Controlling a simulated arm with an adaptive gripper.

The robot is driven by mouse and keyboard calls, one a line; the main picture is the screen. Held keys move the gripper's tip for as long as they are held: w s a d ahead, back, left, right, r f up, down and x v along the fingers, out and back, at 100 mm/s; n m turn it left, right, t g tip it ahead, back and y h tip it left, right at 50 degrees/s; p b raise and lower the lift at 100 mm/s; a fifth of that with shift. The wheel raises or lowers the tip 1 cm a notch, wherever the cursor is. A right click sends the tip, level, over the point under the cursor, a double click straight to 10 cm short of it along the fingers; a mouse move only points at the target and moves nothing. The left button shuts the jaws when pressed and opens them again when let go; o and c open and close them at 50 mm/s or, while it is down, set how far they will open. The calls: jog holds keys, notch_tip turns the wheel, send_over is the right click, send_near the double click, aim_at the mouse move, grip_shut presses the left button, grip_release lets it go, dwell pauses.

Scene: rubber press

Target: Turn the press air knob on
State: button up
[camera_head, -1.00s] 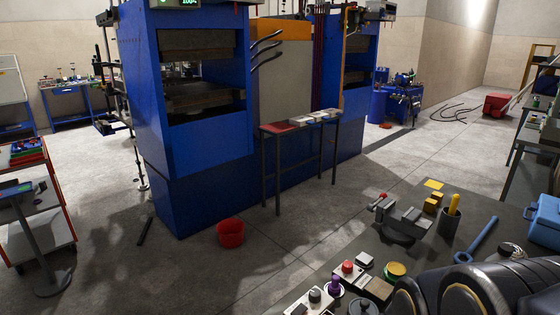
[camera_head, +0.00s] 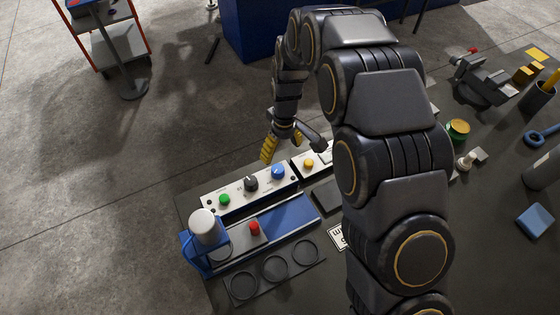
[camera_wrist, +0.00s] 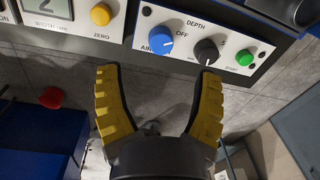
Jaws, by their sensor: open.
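The press control panel (camera_head: 237,192) is a pale strip on the dark bench. It carries a blue knob (camera_head: 278,172), a black knob (camera_head: 251,184) and a green button (camera_head: 224,200). In the wrist view the blue knob (camera_wrist: 160,40) has "AIR" printed beside it and "OFF" to its upper right; its exact setting is hard to tell. My gripper (camera_head: 268,150) is above the panel's far edge, with yellow fingers. In the wrist view my gripper (camera_wrist: 158,72) is open and empty, its fingers apart below the blue and black knobs, touching neither.
A second panel with a yellow button (camera_head: 308,163) adjoins on the right. A red button (camera_head: 254,228), a white cylinder (camera_head: 204,226) and a ring holder (camera_head: 275,268) are in front of the panel. A vise (camera_head: 485,80) stands at right. Floor lies beyond the bench edge.

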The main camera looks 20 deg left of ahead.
aim_at(279, 168)
jog(key=shift+a+f, duration=0.25)
jog(key=shift+f, duration=0.35)
jog(key=f, duration=0.7)
jog(key=shift+s+a+f, duration=0.1)
jog(key=shift+s+f, duration=0.05)
jog(key=shift+s, duration=0.05)
jog(key=shift+c, duration=0.3)
jog(key=c, duration=1.1)
